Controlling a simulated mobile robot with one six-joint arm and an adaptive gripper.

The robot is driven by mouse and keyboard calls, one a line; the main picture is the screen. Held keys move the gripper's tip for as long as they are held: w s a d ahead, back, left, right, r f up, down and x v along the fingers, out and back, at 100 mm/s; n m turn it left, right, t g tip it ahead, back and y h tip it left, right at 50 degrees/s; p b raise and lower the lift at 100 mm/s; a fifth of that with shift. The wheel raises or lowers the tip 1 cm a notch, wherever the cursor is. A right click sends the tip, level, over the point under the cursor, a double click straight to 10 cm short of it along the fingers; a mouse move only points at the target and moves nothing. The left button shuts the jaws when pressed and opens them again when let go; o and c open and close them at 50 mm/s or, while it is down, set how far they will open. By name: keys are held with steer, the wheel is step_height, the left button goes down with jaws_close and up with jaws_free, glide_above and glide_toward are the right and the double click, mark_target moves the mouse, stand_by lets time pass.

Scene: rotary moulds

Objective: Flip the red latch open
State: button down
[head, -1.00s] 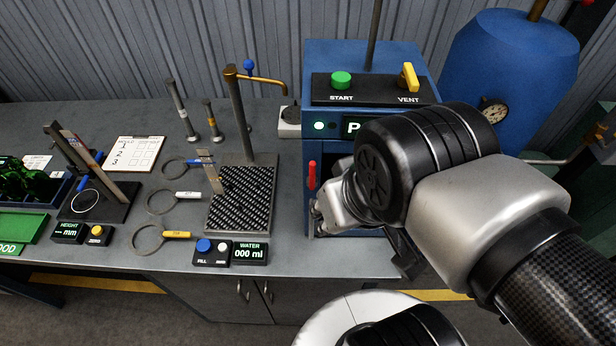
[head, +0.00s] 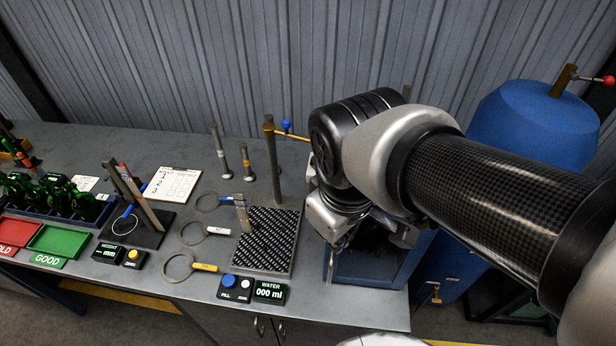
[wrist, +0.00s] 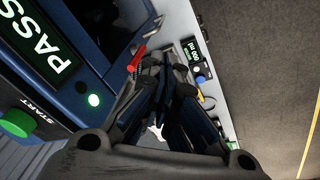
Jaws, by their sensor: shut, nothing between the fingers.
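The red latch (wrist: 136,58) shows in the wrist view as a short red handle at the edge of the blue machine (wrist: 80,20). It lies just left of my finger tips, and I cannot tell whether they touch it. In the head view the latch is hidden behind my arm. My gripper (wrist: 168,62) is shut and empty. In the head view my gripper (head: 338,245) is at the left front edge of the blue machine (head: 375,268), partly covered by my wrist.
A black ridged plate with a post (head: 268,238) stands left of my gripper.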

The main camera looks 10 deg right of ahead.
steer(key=w+a+r+n+g+h+p, duration=0.2)
steer(key=w+a+r+n+g+p, duration=0.1)
steer(key=w+a+n+p, duration=0.4)
steer(key=a+r+n+p, duration=0.1)
steer(key=n+p, duration=0.2)
steer(key=p, duration=0.2)
steer(key=shift+n, duration=0.3)
steer(key=shift+f, duration=0.15)
steer(key=s+d+f, duration=0.1)
steer(key=d+f, duration=0.5)
steer(key=f, duration=0.3)
steer(key=shift+d+f, duration=0.2)
steer(key=shift+f, duration=0.05)
